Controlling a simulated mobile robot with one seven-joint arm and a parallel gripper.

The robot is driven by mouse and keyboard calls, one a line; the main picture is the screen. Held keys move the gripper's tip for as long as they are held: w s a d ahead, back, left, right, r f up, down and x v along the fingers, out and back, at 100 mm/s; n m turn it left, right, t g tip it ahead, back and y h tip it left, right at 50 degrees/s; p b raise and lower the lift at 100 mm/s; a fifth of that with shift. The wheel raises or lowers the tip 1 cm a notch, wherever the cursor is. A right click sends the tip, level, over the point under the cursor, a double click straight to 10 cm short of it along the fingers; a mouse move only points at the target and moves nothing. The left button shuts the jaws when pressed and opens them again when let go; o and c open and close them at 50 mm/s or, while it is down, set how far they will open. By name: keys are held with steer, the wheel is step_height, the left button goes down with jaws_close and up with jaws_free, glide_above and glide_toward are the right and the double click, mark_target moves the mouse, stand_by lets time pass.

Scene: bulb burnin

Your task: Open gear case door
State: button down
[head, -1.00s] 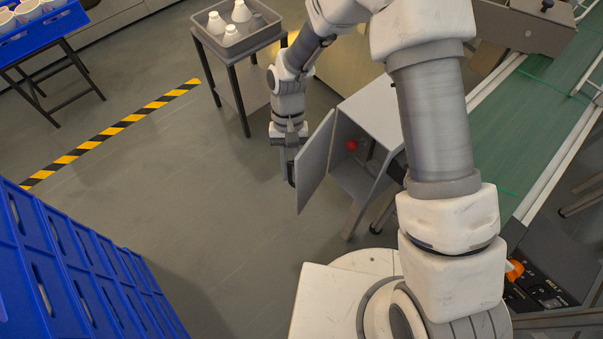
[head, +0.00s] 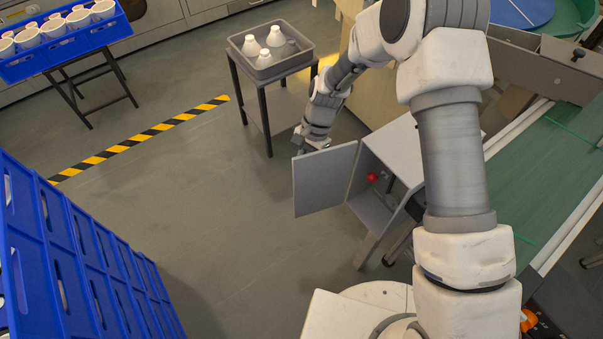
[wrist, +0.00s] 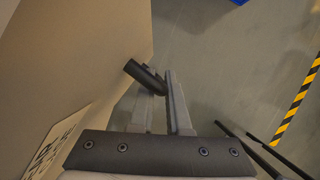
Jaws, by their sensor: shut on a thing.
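The gear case (head: 400,150) is a grey box beside the conveyor. Its door (head: 325,182) stands wide open, swung out to the left, and the inside shows with a red round knob (head: 372,177). My gripper (head: 304,148) is at the door's far upper edge, and its fingertips are partly hidden behind the door. In the wrist view my gripper (wrist: 160,92) is shut on a dark bar-shaped door handle (wrist: 143,75). The door's outer face (wrist: 90,50) fills the left of that view.
A small table with a grey bin (head: 270,65) of white bulb-like pieces stands behind my gripper. Blue crates (head: 80,260) are stacked at left, and a blue tray of white cups (head: 60,45) is at far left. Floor left of the door is clear.

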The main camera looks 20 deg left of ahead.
stand_by(0.3)
steer(key=c, duration=1.2)
jaws_free()
steer(key=shift+o, duration=0.2)
steer(key=p+v, duration=0.4)
steer(key=v, duration=1.3)
steer(key=shift+r, duration=0.2)
steer(key=shift+w, duration=0.1)
